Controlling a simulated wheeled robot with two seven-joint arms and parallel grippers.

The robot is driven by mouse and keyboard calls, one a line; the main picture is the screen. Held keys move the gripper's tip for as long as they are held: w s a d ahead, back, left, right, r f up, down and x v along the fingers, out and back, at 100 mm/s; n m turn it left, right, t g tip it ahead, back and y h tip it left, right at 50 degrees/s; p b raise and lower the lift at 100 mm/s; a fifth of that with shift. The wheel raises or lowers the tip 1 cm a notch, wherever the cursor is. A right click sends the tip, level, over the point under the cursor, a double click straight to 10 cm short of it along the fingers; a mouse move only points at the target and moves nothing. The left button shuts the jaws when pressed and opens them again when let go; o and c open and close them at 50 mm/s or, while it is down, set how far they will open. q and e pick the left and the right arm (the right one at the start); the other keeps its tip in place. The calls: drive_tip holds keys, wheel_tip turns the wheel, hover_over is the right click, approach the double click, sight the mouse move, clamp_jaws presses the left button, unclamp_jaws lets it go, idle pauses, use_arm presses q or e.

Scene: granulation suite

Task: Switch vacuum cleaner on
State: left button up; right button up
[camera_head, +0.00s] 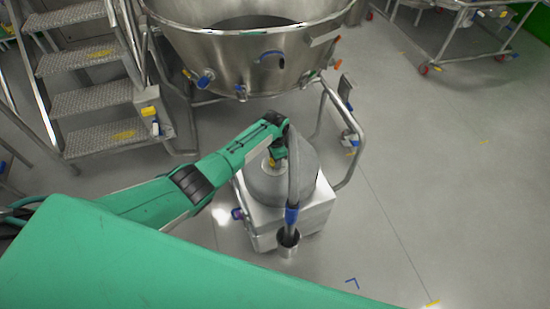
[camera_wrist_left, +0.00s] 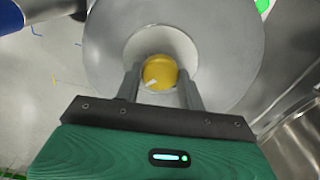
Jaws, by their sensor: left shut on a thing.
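The vacuum cleaner (camera_head: 312,208) stands on the floor in the head view, with a silver boxy base, a grey domed top and a hose ending in a blue collar. Its round yellow knob (camera_wrist_left: 158,70) sits in a pale recess on top of the dome in the left wrist view. My left gripper (camera_head: 273,160) reaches down onto the dome from the left. In the left wrist view its two fingers (camera_wrist_left: 160,82) stand on either side of the knob, shut on it. The lower part of the knob is hidden. My right gripper is not in view.
A large steel vessel (camera_head: 250,50) stands right behind the vacuum. Metal steps (camera_head: 95,100) stand at the left. A bent tubular handle (camera_head: 360,140) rises at the vacuum's right. The floor (camera_head: 450,170) at the right is clear.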

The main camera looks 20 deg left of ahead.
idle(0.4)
use_arm(q)
drive_tip(key=o, duration=1)
drive_tip(key=shift+c, duration=0.2)
drive_tip(key=shift+r, duration=0.1)
wheel_tip(320, 180, up, 14)
drive_tip(key=shift+f, duration=0.2)
